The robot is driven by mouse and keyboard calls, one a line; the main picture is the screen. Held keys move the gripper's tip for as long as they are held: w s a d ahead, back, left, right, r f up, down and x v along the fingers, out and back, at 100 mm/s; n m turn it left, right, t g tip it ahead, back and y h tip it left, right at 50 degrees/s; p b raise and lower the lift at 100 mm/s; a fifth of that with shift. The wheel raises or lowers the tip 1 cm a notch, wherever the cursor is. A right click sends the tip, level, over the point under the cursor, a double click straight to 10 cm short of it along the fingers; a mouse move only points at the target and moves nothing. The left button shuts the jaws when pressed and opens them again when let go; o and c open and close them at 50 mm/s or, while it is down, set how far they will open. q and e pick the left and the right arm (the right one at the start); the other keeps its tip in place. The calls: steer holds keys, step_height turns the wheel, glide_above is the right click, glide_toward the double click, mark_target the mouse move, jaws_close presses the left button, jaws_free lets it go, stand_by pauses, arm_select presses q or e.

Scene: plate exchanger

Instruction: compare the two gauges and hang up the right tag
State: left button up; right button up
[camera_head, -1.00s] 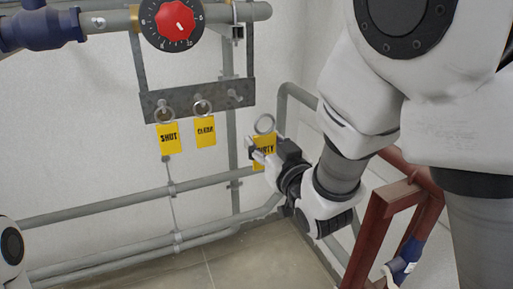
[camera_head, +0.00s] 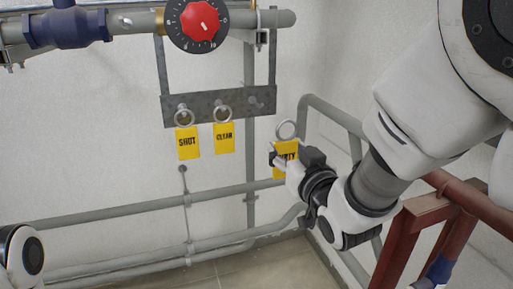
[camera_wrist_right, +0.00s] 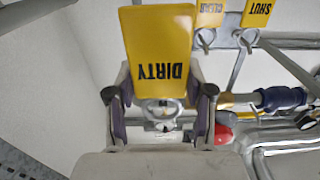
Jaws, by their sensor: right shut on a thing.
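My right gripper (camera_head: 284,160) is shut on the yellow DIRTY tag (camera_head: 290,150), right of and below the hook rail (camera_head: 204,103). The tag's ring (camera_head: 286,129) stands above the jaws, apart from the rail. In the right wrist view the DIRTY tag (camera_wrist_right: 158,40) is upside down between the fingers. The SHUT tag (camera_head: 187,145) and a tag reading like CLEAN (camera_head: 223,138) hang from the rail's left and middle pegs. The right peg (camera_head: 256,102) is bare. A dial with a red centre (camera_head: 200,22) is above; a second gauge is not clearly visible. My left gripper is out of view.
A grey pipe with a blue fitting (camera_head: 72,27) runs above the rail. Grey pipes (camera_head: 130,210) cross the wall below. A bent grey pipe (camera_head: 330,112) stands behind my right gripper, and a red-brown frame (camera_head: 405,235) is below my right arm.

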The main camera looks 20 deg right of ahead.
steer(key=shift+w+a+r+p, duration=0.15)
steer(key=shift+w+p, duration=0.45)
steer(key=shift+w, duration=3.55)
steer(key=shift+w+a+f+p, duration=0.15)
steer(key=shift+w+p, duration=0.45)
steer(key=shift+w, duration=3.5)
steer(key=shift+r, duration=0.1)
steer(key=s+b, duration=0.1)
steer(key=s, duration=0.7)
steer(key=shift+d+r+b, duration=0.15)
steer(key=shift+r+b, duration=0.05)
steer(key=shift+b, duration=0.15)
steer(key=shift+s, duration=0.1)
